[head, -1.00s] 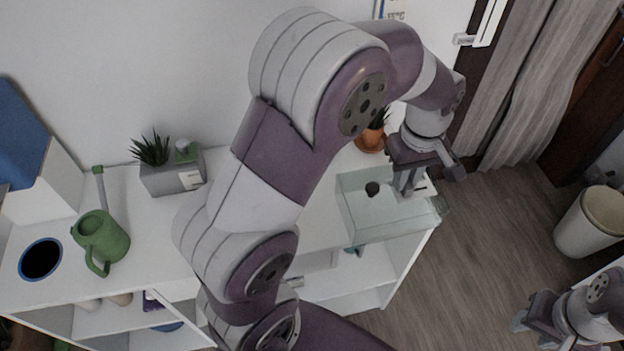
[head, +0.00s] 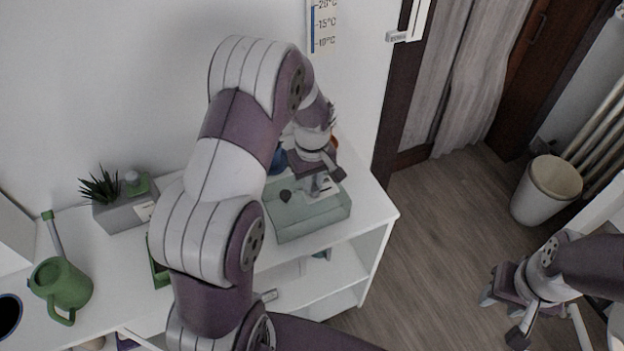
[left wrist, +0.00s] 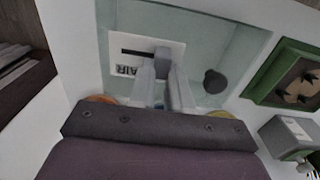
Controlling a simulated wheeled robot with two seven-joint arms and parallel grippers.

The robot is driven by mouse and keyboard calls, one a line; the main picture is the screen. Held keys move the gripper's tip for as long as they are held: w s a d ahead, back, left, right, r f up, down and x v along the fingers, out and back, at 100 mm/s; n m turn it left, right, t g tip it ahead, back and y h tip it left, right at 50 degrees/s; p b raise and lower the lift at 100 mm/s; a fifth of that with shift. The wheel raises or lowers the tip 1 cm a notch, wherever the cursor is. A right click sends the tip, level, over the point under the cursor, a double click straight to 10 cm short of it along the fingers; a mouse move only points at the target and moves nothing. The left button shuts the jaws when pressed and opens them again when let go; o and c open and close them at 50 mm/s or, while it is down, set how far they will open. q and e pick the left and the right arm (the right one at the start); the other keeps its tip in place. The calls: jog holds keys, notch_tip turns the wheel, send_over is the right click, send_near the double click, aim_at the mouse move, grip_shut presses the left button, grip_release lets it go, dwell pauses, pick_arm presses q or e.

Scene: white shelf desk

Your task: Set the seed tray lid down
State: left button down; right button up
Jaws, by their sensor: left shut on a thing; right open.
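The seed tray lid (head: 312,223) is a clear, greenish box shape with a dark round knob, over the right end of the white shelf desk (head: 372,212). I cannot tell if its underside touches the desk. My left gripper (head: 322,190) is shut on a small grey part on the lid's top. In the left wrist view the fingers (left wrist: 166,88) pinch this part beside a white AIR label, and the lid (left wrist: 215,45) spreads beyond, its knob (left wrist: 214,81) to the right. My right gripper (head: 503,318) is open and empty above the floor.
A grey planter (head: 122,213) and a green watering can (head: 62,287) stand on the left of the desk. A green-framed picture (left wrist: 290,78) lies near the lid. A blue object (head: 278,161) is behind my wrist. A bin (head: 545,190) stands on the floor.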

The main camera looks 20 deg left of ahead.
pick_arm(q)
jog(key=c, duration=1.1)
grip_release()
jog(key=shift+f, duration=0.1)
notch_tip(320, 180, up, 12)
jog(key=s+d+f+m, duration=0.1)
jog(key=s+m, duration=0.2)
jog(key=s, duration=0.2)
jog(key=s+d+f+m+t, duration=0.1)
jog(key=s+d+m, duration=0.1)
jog(key=s+m, duration=0.1)
jog(key=s+d+f+m, duration=0.1)
jog(key=s+d+m, duration=0.1)
jog(key=s+m, duration=0.2)
jog(key=shift+s+d+f, duration=0.15)
jog(key=shift+s, duration=0.5)
jog(key=shift+s+d+f, duration=0.1)
jog(key=shift+s+f, duration=0.05)
jog(key=shift+s, duration=0.5)
